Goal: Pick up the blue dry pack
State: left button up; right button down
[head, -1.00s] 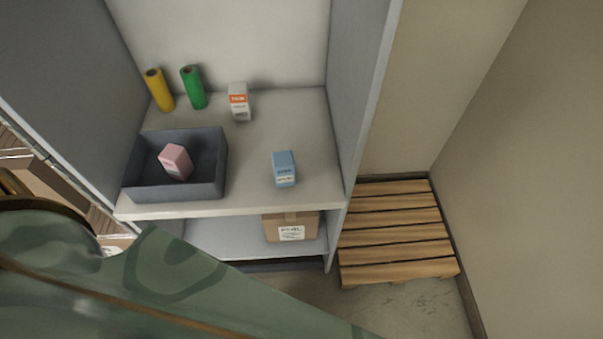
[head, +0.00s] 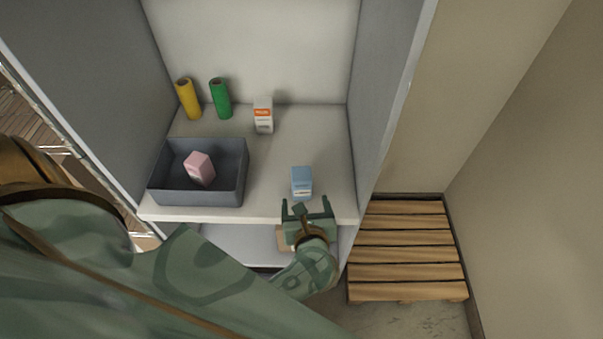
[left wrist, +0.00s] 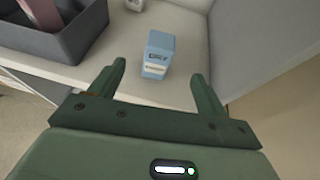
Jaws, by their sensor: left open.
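The blue dry pack (head: 302,182) stands upright on the shelf, near its front edge and right of the grey bin. It also shows in the left wrist view (left wrist: 158,55), with a pale label on its front, ahead of the fingers and between their lines. My left gripper (head: 307,206) is open and empty at the shelf's front edge, just in front of the pack and apart from it. Its two fingers (left wrist: 158,82) are spread wide in the left wrist view. My right gripper is not in view.
The grey bin (head: 164,199) holds a pink pack (head: 199,168). A yellow roll (head: 188,100), a green roll (head: 221,99) and a white-orange pack (head: 263,116) stand at the back. The cabinet's right wall (head: 391,100) bounds the shelf. A wooden pallet (head: 408,251) lies on the floor at right.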

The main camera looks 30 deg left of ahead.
aim_at(302, 181)
pick_arm(q)
jog(key=b+x, duration=0.2)
jog(key=x, duration=0.6)
jog(key=shift+w+a+f+b, duration=0.1)
jog(key=shift+a+f+b, duration=0.05)
jog(key=shift+b, duration=0.2)
jog(key=b+x, duration=0.2)
jog(key=x, duration=0.2)
jog(key=shift+w+a+f, duration=0.15)
jog(key=shift+w+f, duration=0.05)
jog(key=shift+w+a+f, duration=0.1)
jog(key=shift+w+a, duration=0.15)
jog(key=shift+w, duration=0.1)
jog(key=shift+s, duration=0.1)
jog(key=shift+c, duration=0.3)
jog(key=c, duration=1.1)
jog(key=shift+r, duration=0.2)
jog(key=shift+c, duration=0.2)
